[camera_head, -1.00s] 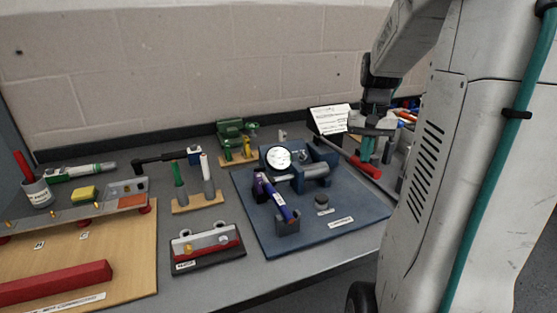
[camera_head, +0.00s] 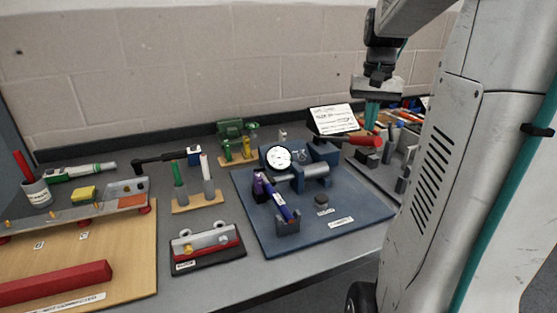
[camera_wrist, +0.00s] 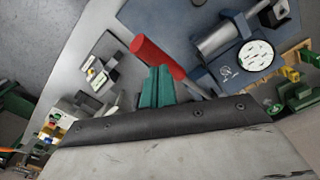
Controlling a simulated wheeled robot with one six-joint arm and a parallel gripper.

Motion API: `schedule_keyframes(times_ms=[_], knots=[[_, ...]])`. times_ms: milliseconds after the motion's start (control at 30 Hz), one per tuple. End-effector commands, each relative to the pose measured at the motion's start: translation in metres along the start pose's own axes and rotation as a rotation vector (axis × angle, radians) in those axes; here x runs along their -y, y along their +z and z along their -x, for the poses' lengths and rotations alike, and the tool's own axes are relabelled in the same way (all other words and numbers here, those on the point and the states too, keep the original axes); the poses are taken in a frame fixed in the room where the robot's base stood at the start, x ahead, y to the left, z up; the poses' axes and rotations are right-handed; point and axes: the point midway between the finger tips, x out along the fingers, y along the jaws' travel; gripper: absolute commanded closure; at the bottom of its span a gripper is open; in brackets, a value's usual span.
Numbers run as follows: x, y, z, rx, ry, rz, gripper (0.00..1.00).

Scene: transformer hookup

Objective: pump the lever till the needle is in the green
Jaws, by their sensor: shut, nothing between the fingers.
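The pump lever ends in a red handle (camera_head: 362,141) and stands raised, about level, at the right of the blue pump unit (camera_head: 315,172). My gripper (camera_head: 371,124) is shut and empty, its teal fingers just above the red handle in the head view. In the wrist view the fingers (camera_wrist: 157,88) are beside the red handle (camera_wrist: 155,57); I cannot tell whether they touch it. The white round gauge (camera_head: 278,158) faces the head camera and also shows in the wrist view (camera_wrist: 258,56). Its needle and any green band are too small to read.
The pump stands on a blue baseplate (camera_head: 270,232). A white sign (camera_head: 333,119) is behind the lever. Grey blocks (camera_head: 372,156) lie on the bench to the right. A purple-and-blue tool (camera_head: 277,201) stands in front of the gauge.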

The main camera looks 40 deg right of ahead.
Motion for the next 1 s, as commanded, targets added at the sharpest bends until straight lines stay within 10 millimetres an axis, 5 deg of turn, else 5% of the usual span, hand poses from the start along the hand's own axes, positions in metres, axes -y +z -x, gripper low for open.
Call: schedule_keyframes(times_ms=[200, 700, 1000], knots=[[0.0, 0.0, 0.004, -0.001, 0.0, 0.0, 1.0], [0.0, 0.0, 0.048, -0.001, 0.0, 0.0, 1.0], [0.0, 0.0, 0.05, 0.0, 0.0, 0.0, 1.0]])
